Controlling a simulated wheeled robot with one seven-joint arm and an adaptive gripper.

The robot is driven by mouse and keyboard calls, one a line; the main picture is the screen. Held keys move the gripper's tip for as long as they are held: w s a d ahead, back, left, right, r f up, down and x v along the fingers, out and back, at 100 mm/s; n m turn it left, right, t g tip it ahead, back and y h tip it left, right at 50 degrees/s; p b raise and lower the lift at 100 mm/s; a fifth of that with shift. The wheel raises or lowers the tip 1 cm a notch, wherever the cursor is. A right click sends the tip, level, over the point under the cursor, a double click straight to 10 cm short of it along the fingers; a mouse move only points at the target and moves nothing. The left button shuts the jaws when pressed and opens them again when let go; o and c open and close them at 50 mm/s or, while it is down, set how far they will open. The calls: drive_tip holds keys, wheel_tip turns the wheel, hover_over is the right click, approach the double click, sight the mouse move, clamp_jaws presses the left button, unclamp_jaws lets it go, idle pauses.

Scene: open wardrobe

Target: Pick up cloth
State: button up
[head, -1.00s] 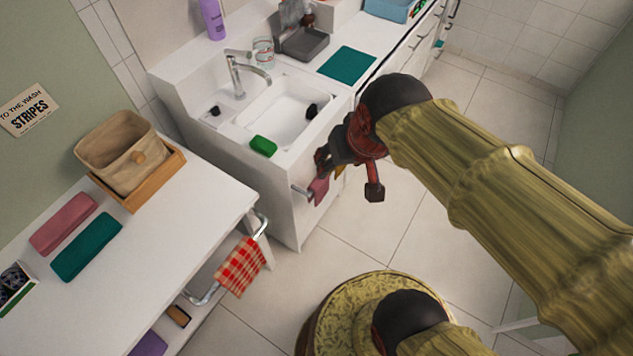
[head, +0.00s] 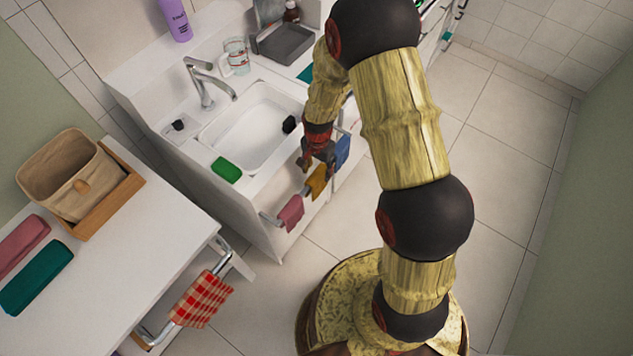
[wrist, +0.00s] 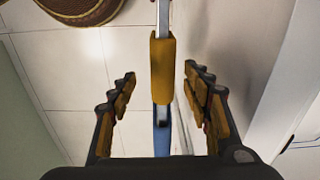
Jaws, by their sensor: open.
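Several cloths hang on a rail at the front of the sink cabinet. A pink cloth (head: 291,212) hangs at the near end, a mustard-yellow cloth (head: 318,181) in the middle, and a blue cloth (head: 342,152) farther along. A red checked cloth (head: 201,298) hangs on a separate rail of the white table. My gripper (head: 318,160) is above the yellow cloth in the head view. In the wrist view, my gripper (wrist: 160,100) is open, its fingers on either side of the yellow cloth (wrist: 162,70) and apart from it. The blue cloth (wrist: 161,138) shows below it.
The sink (head: 248,128) with a green sponge (head: 226,169) on its edge lies left of my gripper. A white table (head: 150,225) with a beige basket (head: 72,178) stands at the left. The tiled floor (head: 500,160) at the right is clear.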

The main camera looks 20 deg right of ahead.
sight(318, 176)
drive_tip(key=f, duration=0.4)
drive_tip(key=shift+s+f+b, duration=0.2)
drive_tip(key=shift+f+b, duration=0.1)
drive_tip(key=shift+f, duration=0.05)
drive_tip(key=f, duration=0.2)
drive_tip(key=f+b, duration=0.1)
drive_tip(key=f, duration=0.1)
drive_tip(key=w+f, duration=0.1)
drive_tip(key=shift+a+f+b, duration=0.1)
drive_tip(key=shift+f+b, duration=0.3)
drive_tip(key=shift+c, duration=0.4)
drive_tip(key=c, duration=1.1)
drive_tip(key=shift+r, duration=0.1)
drive_tip(key=shift+c, duration=0.5)
